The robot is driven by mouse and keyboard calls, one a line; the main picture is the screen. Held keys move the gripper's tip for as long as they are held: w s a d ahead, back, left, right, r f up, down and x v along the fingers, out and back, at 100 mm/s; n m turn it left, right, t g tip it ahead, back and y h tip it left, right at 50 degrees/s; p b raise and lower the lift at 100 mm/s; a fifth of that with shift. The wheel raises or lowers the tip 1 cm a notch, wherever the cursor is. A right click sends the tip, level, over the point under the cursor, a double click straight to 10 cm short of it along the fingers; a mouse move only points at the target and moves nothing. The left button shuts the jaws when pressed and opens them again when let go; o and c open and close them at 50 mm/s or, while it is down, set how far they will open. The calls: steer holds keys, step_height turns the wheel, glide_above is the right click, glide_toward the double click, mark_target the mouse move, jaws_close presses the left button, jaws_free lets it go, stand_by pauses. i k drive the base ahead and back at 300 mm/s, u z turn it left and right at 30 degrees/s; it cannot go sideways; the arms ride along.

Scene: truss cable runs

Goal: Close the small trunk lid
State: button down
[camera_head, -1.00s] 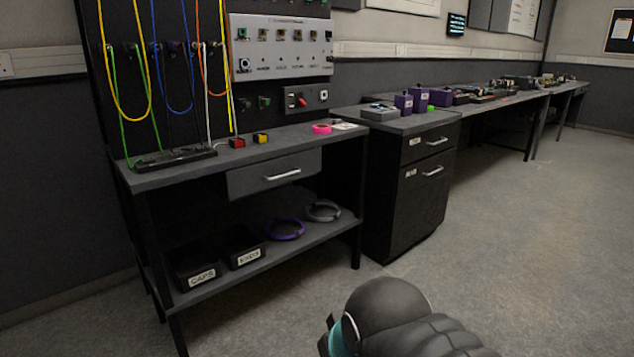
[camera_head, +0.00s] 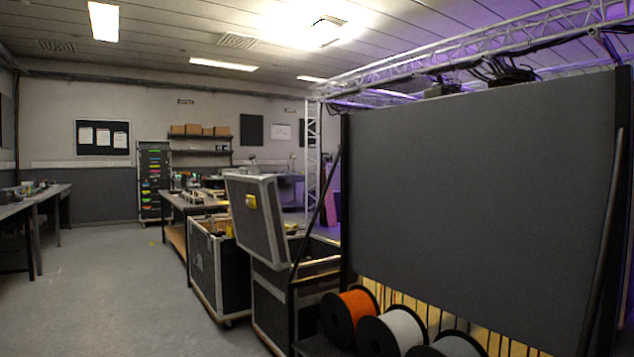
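A raised lid (camera_head: 256,222) with a yellow label or latch plate stands nearly upright, tilted a little. It appears to belong to the nearer trunk (camera_head: 268,312), whose body is partly hidden by a dark panel and its post. The other trunk (camera_head: 219,270) is just behind and to the left, on casters, with things showing at its top. I cannot tell which trunk is the small one. My gripper is out of view.
A large dark panel (camera_head: 480,195) blocks the right side. Cable spools, one orange (camera_head: 350,312), sit below it. A workbench (camera_head: 178,207) stands behind the trunks, and benches (camera_head: 35,205) line the left. The floor (camera_head: 115,285) at left centre is clear.

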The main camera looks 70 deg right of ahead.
mark_target(260, 228)
steer(key=z, duration=2)
steer(key=i, duration=2.75)
steer(key=u, duration=1.1)
